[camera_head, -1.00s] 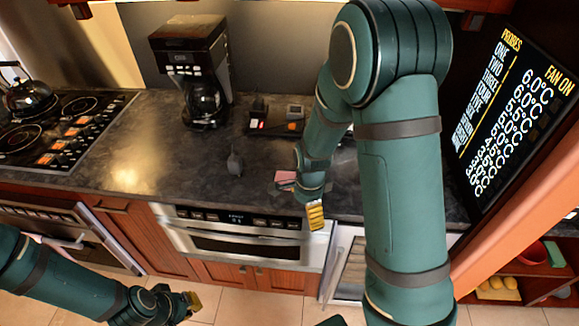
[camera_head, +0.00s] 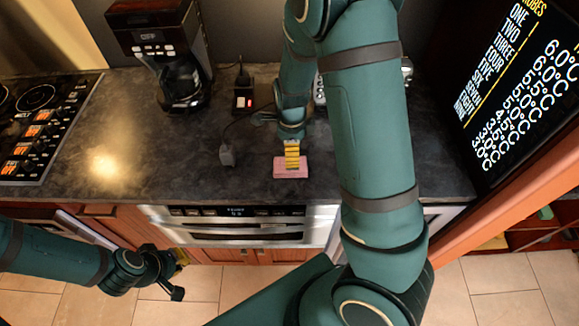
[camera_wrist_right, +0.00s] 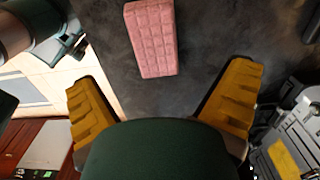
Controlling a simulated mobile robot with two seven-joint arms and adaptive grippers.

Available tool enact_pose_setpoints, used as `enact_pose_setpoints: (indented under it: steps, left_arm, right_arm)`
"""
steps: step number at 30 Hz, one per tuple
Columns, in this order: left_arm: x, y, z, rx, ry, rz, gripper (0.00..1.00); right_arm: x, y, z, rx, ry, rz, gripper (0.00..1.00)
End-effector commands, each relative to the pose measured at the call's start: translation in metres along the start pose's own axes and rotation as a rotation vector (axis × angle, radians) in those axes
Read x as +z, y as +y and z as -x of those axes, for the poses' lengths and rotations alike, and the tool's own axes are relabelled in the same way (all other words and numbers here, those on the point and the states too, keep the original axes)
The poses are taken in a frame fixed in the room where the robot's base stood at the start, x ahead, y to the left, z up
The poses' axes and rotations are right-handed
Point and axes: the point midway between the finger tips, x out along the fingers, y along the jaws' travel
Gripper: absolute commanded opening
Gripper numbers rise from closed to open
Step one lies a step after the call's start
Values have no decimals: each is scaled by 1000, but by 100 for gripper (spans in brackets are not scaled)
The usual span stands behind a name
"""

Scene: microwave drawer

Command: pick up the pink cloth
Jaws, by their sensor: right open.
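The pink cloth (camera_head: 291,172) lies on the dark counter as a flat, quilted block. In the right wrist view the cloth (camera_wrist_right: 152,38) is ahead of the fingertips, between their lines and nearer the left one. My right gripper (camera_head: 292,160) is open and empty, its yellow fingers wide apart in the wrist view (camera_wrist_right: 163,78). In the head view the fingers cover part of the cloth's far side; I cannot tell whether they touch it. My left gripper (camera_head: 178,274) hangs in front of the drawer fronts at the lower left, and its opening is unclear.
A small grey object (camera_head: 227,155) with a cord stands left of the cloth. A coffee maker (camera_head: 165,55) is at the back, and a stove (camera_head: 40,125) at the far left. A microwave drawer (camera_head: 240,230) lies below the counter edge. A screen (camera_head: 520,90) stands at the right.

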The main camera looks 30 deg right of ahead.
Motion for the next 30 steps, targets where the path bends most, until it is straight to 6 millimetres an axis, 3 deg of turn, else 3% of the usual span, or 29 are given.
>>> enact_pose_setpoints:
  steps: [3, 11, 18, 28, 29, 30]
  left_arm:
    - [0, -1, -3, 0, 1, 0, 0]
    - [1, -2, -5, 0, 1, 0, 0]
    - [1, -3, -9, -1, 1, 0, 0]
    - [1, -3, -9, -1, 1, 0, 0]
    - [1, -3, -9, -1, 1, 0, 0]
    - [1, -3, -9, -1, 1, 0, 0]
  right_arm:
    - [0, 0, -16, 1, 1, 0, 100]
    - [1, 3, -34, 2, 0, 0, 100]
    - [2, 7, -67, 0, 1, 0, 100]
    - [2, 7, -74, -3, 0, 1, 100]
    - [2, 7, -74, -2, 0, 1, 93]
    - [2, 7, -74, -2, 0, 1, 79]
